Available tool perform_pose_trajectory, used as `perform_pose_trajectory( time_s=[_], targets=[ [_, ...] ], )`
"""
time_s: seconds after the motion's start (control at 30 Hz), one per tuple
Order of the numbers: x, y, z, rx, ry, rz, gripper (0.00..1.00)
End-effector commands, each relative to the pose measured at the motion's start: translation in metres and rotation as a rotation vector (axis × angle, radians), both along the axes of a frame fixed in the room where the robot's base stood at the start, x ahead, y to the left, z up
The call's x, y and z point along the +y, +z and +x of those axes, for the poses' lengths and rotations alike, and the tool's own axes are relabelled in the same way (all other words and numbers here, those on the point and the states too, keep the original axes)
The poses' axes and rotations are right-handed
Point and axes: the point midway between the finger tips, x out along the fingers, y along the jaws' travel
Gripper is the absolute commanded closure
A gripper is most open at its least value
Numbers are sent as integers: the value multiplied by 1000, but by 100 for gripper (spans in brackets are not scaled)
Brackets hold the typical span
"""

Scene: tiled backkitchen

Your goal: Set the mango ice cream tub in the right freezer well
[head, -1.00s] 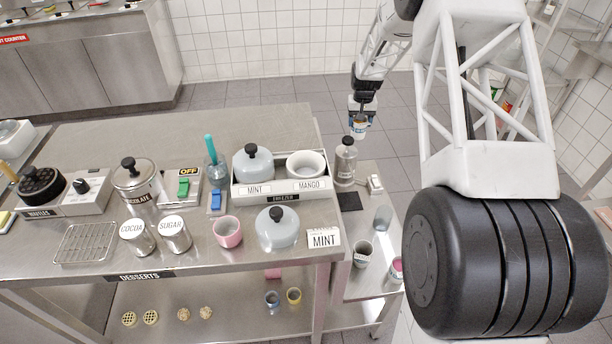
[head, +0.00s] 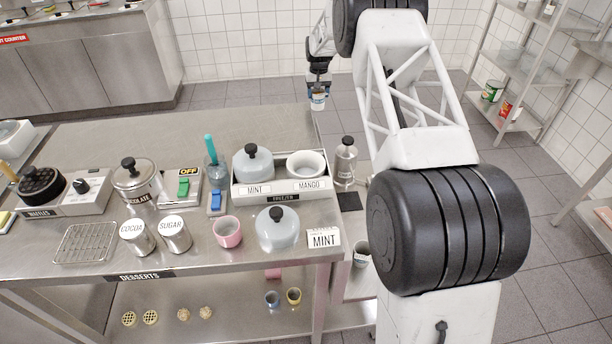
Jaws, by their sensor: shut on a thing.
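My gripper (head: 318,84) is shut on a small white-and-blue tub (head: 318,102), held upright in the air beyond the counter's far right corner. Its label is too small to read. The freezer (head: 282,190) is a pale box on the counter's right part, with a MINT plate on the left and a MANGO plate on the right. The left well is covered by a grey lid with a black knob (head: 253,160). The right well (head: 306,164) is uncovered, a white round rim with a grey inside. A second grey lid (head: 277,230) lies on the counter in front.
A steel bottle (head: 346,162) stands right of the freezer. A teal-handled scoop (head: 212,160) stands left of it. The counter behind the freezer is clear.

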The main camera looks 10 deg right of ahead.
Motion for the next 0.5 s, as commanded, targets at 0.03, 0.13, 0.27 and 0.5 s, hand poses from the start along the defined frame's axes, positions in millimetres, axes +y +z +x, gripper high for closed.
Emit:
perform_pose_trajectory(
  time_s=[0.03,0.13,0.27,0.5],
  targets=[
    [3,1,3,-1,3,0,70],
    [8,2,7,-1,7,0,70],
    [12,10,4,0,2,0,70],
    [19,28,-7,2,-12,-1,70]
  ],
)
